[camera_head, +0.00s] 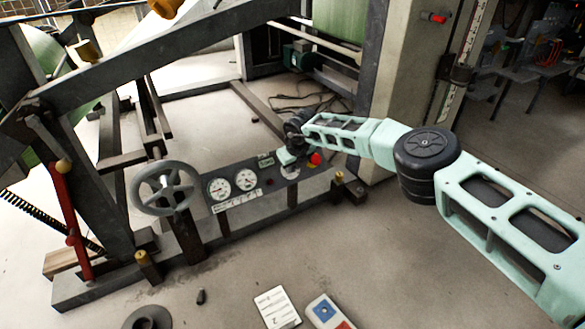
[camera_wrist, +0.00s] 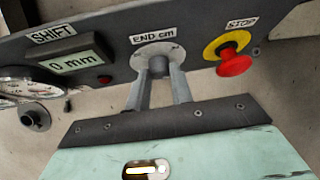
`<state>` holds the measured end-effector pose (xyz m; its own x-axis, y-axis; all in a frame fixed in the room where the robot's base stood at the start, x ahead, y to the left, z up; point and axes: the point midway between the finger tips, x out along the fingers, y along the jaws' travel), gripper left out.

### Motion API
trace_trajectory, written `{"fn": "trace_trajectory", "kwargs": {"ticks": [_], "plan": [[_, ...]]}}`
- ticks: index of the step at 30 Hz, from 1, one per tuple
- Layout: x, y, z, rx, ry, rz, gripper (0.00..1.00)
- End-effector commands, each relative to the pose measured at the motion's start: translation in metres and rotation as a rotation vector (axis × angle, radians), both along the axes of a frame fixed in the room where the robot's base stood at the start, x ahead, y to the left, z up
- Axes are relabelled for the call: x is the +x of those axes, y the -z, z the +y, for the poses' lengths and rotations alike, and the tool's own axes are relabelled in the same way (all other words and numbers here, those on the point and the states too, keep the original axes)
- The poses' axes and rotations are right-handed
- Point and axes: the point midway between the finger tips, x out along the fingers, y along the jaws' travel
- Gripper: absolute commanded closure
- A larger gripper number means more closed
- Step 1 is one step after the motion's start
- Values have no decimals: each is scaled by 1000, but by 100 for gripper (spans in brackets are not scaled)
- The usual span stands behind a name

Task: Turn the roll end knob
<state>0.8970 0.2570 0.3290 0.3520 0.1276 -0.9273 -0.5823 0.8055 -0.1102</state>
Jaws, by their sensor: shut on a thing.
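The roll end knob (camera_wrist: 158,64) is a small grey cylinder on a round pale dial plate under the "END cm" label (camera_wrist: 157,38) in the wrist view. My gripper (camera_wrist: 159,76) has one finger on each side of the knob and is shut on it. The dial's scale is too small to read. In the head view my gripper (camera_head: 289,156) is at the right part of the dark control panel (camera_head: 228,203), and the knob is hidden there.
A red stop button (camera_wrist: 234,64) with a yellow collar sits just right of the knob. A "SHIFT" display (camera_wrist: 72,63) reads 0 mm at left. Two gauges (camera_head: 232,184) and a grey handwheel (camera_head: 166,188) stand left. The front floor holds a white card (camera_head: 276,307).

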Motion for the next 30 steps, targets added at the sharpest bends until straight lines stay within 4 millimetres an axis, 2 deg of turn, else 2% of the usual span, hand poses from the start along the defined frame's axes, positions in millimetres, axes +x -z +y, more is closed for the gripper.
{"fn": "trace_trajectory", "kwargs": {"ticks": [12,30], "plan": [[2,2,-4,174,147,122,100],[2,2,-4,217,182,152,100]]}}
